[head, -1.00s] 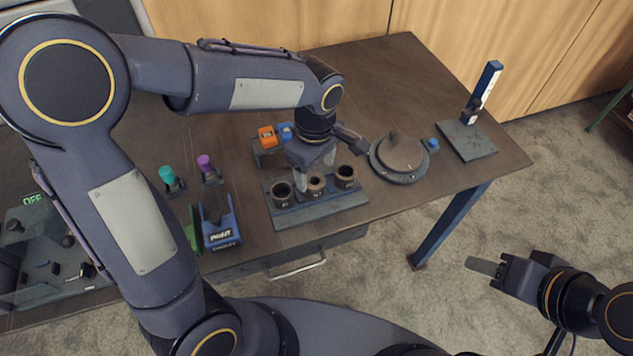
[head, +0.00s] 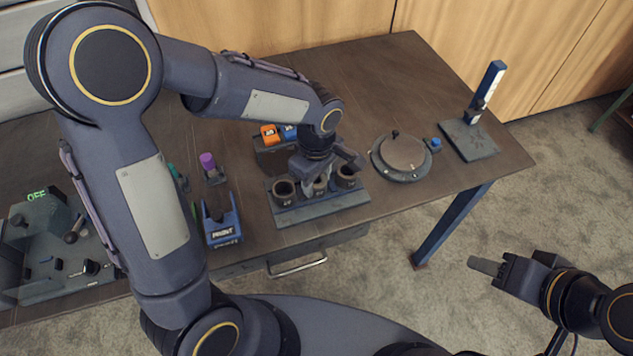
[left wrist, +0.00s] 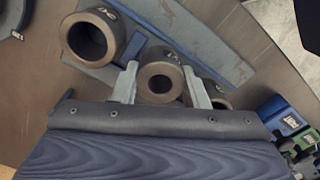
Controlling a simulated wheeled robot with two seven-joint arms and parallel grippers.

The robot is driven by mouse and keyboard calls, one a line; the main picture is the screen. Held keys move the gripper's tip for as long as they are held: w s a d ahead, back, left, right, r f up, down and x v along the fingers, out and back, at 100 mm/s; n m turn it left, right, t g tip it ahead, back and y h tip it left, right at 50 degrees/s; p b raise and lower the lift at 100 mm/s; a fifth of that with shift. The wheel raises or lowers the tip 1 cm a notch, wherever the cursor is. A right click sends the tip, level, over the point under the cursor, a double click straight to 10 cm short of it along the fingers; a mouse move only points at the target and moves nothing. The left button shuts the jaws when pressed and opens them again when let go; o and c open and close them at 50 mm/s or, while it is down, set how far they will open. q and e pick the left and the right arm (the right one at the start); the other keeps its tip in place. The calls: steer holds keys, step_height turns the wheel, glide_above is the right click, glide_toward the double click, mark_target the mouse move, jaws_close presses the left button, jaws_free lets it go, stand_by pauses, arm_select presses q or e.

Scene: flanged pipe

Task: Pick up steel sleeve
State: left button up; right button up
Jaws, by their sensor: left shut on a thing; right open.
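Three dark sleeves stand in a row on a grey-blue rack (head: 322,209) near the table's front edge: a left sleeve (head: 284,192), a middle sleeve (head: 320,187) and a right sleeve (head: 347,178). In the left wrist view the middle sleeve (left wrist: 160,88) has a thicker wall and narrower bore than the wide sleeve (left wrist: 90,38) beside it. I cannot tell from the markings which is steel. My left gripper (head: 318,182) is shut on the middle sleeve, with its fingers (left wrist: 160,84) on opposite sides. The sleeve appears still in the rack. My right gripper (head: 487,262) is open and empty, off the table.
The neighbouring sleeves stand close to my left fingers. A round flanged plate (head: 402,155) lies to the right, with a blue-white upright gauge (head: 487,87) beyond. A blue holder (head: 221,228) and a purple-topped item (head: 208,161) are left. Orange and blue blocks (head: 270,132) sit behind.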

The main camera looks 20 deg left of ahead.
arm_select(q)
steer(key=shift+c, duration=1.1)
steer(key=shift+r, duration=0.1)
steer(key=shift+r, duration=0.4)
step_height(320, 180, up, 2)
steer(key=shift+r, duration=0.1)
steer(key=s+a+r+p, duration=0.2)
steer(key=s+r+p, duration=0.2)
steer(key=s+r, duration=0.9)
step_height(320, 180, up, 2)
steer(key=shift+s+a+r, duration=0.15)
steer(key=shift+s+a, duration=0.05)
steer(key=shift+s, duration=0.2)
